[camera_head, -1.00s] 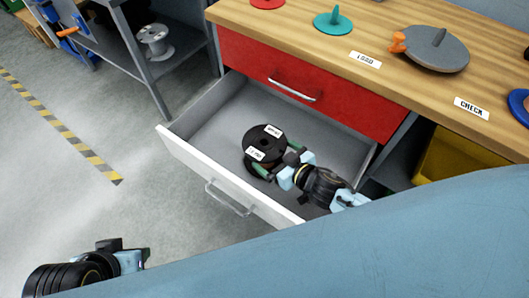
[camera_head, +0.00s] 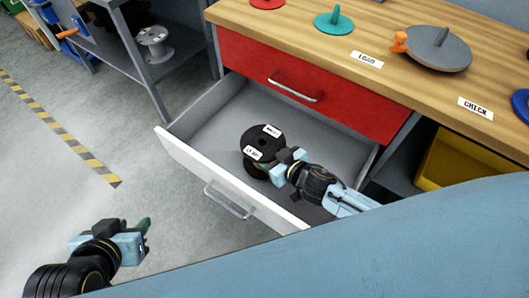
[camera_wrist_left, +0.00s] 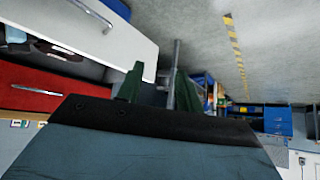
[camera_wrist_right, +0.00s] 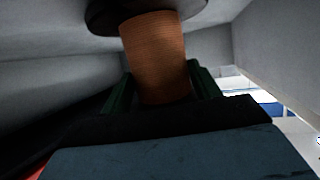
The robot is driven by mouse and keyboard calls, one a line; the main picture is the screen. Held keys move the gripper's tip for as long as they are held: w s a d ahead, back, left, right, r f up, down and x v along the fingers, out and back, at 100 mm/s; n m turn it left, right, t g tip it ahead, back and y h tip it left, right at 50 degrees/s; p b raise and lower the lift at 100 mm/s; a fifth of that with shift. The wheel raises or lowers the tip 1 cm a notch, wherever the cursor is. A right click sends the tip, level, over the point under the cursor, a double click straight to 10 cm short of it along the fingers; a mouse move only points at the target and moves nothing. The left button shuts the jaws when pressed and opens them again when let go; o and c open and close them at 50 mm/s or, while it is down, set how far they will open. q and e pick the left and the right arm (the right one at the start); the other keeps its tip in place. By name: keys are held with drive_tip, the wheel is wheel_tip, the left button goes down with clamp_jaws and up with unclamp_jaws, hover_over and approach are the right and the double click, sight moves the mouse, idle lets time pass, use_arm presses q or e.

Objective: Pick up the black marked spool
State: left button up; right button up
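The black marked spool (camera_head: 262,142) stands in the open drawer, with two white labels on its black top flange. In the right wrist view its copper-brown wound core (camera_wrist_right: 157,62) shows under the dark flange. My right gripper (camera_wrist_right: 163,88) has one green finger on each side of this core, below the flange. The fingers are wide apart, and firm contact with the core cannot be made out. In the head view the flange and gripper body hide most of these fingers. My left gripper (camera_head: 147,233) is open and empty over the floor, left of the drawer.
The wooden bench top (camera_head: 300,28) above holds a teal pulley (camera_head: 333,21), a grey disc (camera_head: 437,50) and label cards. A yellow bin (camera_head: 455,160) is under the bench.

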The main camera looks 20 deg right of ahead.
drive_tip(key=shift+r, duration=0.1)
drive_tip(key=c, duration=0.7)
drive_tip(key=shift+w, duration=0.1)
drive_tip(key=shift+c, duration=0.5)
drive_tip(key=shift+r, duration=0.15)
